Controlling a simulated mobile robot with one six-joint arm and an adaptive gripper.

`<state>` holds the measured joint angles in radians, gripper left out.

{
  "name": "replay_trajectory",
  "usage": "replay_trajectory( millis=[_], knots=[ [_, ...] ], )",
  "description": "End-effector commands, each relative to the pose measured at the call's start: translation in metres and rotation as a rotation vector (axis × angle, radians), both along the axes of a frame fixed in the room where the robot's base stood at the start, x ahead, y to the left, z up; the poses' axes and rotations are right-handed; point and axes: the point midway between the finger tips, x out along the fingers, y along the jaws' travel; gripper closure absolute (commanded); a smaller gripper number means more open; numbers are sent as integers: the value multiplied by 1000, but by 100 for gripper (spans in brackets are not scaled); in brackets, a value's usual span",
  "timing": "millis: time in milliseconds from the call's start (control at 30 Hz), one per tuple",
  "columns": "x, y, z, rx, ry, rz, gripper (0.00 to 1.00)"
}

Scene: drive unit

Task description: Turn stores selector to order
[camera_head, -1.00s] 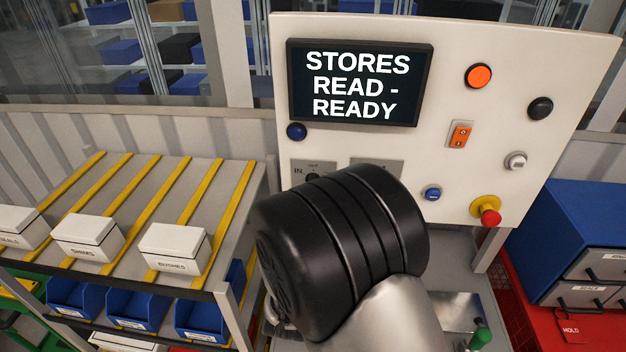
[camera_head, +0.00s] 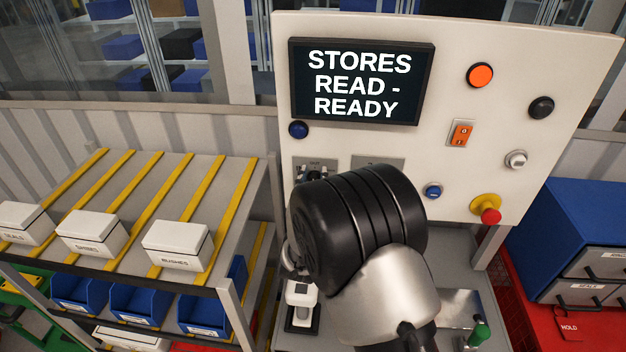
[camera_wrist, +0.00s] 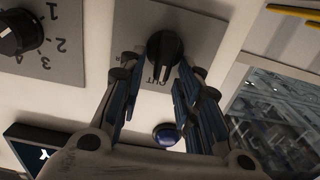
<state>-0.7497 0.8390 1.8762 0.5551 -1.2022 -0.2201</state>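A black rotary selector knob (camera_wrist: 165,48) sits on a grey plate (camera_head: 301,162) on the white panel. In the wrist view its pointer bar runs up and down the picture, and a label reading OUT is partly visible beside it. My gripper (camera_wrist: 157,76) is open, its two fingers apart at either side of the knob; I cannot tell whether they touch it. A second selector (camera_wrist: 20,32) with numbers stands on a plate to the left in the wrist view. In the head view my wrist hides most of both plates. The screen (camera_head: 360,82) reads STORES READ - READY.
A blue button (camera_wrist: 166,135) lies close to my fingers. The panel also has an orange lamp (camera_head: 480,75), black button (camera_head: 541,107), orange rocker switch (camera_head: 460,133) and red emergency stop (camera_head: 490,215). A rack with white boxes (camera_head: 176,246) stands left.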

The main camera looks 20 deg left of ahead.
Motion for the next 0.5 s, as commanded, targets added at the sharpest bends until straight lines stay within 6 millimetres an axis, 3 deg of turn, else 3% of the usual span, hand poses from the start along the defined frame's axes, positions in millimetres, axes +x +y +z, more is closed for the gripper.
replay_trajectory(
  millis=[400, 500],
  knots=[
    [0, 0, 0, 0, 0, 0, 99],
    [0, 0, 0, 0, 0, 0, 100]
  ],
)
